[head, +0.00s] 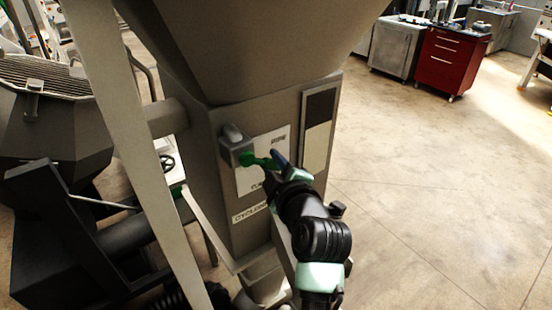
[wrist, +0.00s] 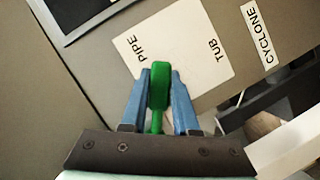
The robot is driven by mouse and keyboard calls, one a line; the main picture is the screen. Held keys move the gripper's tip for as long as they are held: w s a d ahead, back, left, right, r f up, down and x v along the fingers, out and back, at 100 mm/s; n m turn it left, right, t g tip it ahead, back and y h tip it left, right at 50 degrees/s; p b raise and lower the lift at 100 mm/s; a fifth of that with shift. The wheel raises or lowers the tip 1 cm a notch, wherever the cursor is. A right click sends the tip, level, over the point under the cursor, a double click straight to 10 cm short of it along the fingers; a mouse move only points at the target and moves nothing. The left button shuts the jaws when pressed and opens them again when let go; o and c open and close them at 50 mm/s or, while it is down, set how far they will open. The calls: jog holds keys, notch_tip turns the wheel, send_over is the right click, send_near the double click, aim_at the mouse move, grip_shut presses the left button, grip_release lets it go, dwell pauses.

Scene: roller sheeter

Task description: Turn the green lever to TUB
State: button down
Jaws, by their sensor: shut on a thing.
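The green lever (head: 252,160) comes out of a grey housing (head: 236,145) on the front of the grey machine body. It points to the right in the head view, across a white label plate (head: 250,182) with PIPE at the top and TUB at the bottom. My gripper (head: 275,160) is at the lever's free end. In the wrist view, the blue fingers of my gripper (wrist: 160,75) stand on both sides of the green lever (wrist: 158,92) and are shut on it. There the lever lies between the words PIPE and TUB on the label plate (wrist: 185,45). The housing is out of the wrist view.
A CYCLONE label (head: 250,212) is below the plate. A dark and pale panel (head: 318,130) is to its right. A slanted pale post (head: 130,130) stands at the left. A red cabinet (head: 450,62) is far back, with open floor on the right.

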jog(key=shift+s+a+f+m+g+y, duration=0.2)
jog(key=shift+a+f+m+g, duration=0.15)
jog(key=shift+m, duration=0.2)
jog(key=shift+s+a+f+m+g+y, duration=0.15)
jog(key=shift+f+m+g, duration=0.1)
jog(key=shift+f+m, duration=0.25)
jog(key=shift+s+a+f+m+g+y, duration=0.25)
jog(key=shift+s+a+m+g+y, duration=0.3)
jog(key=shift+m, duration=0.4)
jog(key=shift+s+a+f+m+g+y, duration=0.2)
jog(key=shift+s+a+m+g+y, duration=0.15)
jog(key=shift+a+m, duration=0.45)
jog(key=shift+s+a+f+m+g+y, duration=0.25)
jog(key=shift+s+a+m+g+y, duration=0.2)
jog(key=shift+m, duration=0.65)
jog(key=c, duration=0.7)
grip_release()
jog(key=shift+o, duration=0.2)
jog(key=shift+s+d+r, duration=0.1)
